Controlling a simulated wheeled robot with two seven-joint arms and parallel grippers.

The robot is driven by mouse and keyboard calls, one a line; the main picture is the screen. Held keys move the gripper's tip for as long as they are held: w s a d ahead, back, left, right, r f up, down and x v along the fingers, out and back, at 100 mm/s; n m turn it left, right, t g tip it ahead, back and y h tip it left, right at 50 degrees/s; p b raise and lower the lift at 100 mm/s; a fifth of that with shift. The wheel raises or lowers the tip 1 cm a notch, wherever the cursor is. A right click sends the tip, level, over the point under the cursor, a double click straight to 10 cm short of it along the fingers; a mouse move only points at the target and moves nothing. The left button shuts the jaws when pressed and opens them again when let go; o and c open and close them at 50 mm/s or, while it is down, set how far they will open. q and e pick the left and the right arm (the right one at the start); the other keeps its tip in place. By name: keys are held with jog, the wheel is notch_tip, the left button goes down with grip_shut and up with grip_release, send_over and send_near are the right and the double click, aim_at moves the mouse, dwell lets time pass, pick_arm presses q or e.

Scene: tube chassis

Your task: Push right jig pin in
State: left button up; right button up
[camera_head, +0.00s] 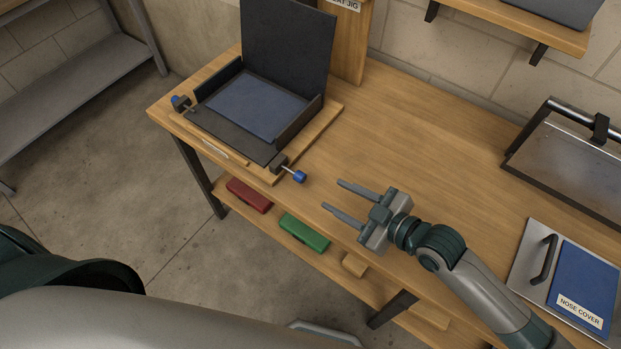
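The right jig pin (299,176) has a blue knob on a thin metal rod. It sticks out from a dark block at the front right corner of the jig (315,127). The jig is a dark tray with a raised black lid and a blue panel (256,106) inside, on a wooden base. My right gripper (331,196) is open and empty, to the right of the right pin and apart from it, fingers pointing left. My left gripper is not in view.
The wooden table (430,150) is clear between the jig and the metal tray (570,165) at right. A plate with a blue nose cover (583,287) lies at the lower right. Red (249,196) and green (304,232) boxes sit on the shelf below.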

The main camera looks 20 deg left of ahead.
aim_at(304, 179)
jog(key=p+x, duration=0.1)
jog(key=x, duration=0.9)
jog(key=shift+p, duration=0.4)
